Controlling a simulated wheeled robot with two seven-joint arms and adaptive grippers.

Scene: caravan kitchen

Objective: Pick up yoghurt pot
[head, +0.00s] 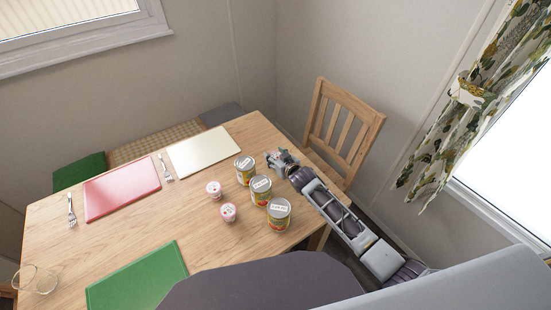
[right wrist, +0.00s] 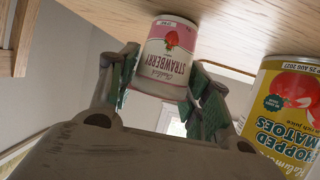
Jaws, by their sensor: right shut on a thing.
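A pink and white strawberry yoghurt pot (right wrist: 170,55) is between the fingers of my right gripper (right wrist: 160,85) in the right wrist view, which shows the scene upside down. The gripper is shut on it. The pot is upright, its base at or very near the wooden table top. In the head view my right gripper (head: 274,158) is at the table's right edge, beyond the tins; the held pot is mostly hidden there. Two other small yoghurt pots (head: 213,188) and (head: 228,212) stand left of the tins. My left gripper is not in view.
Three chopped-tomato tins stand in a row: far (head: 245,171), middle (head: 260,190), near (head: 278,214); one shows close beside the gripper in the wrist view (right wrist: 285,110). Boards in red (head: 122,188), cream (head: 204,150) and green (head: 137,278), forks and a glass (head: 36,280) lie around. A chair (head: 342,130) stands behind.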

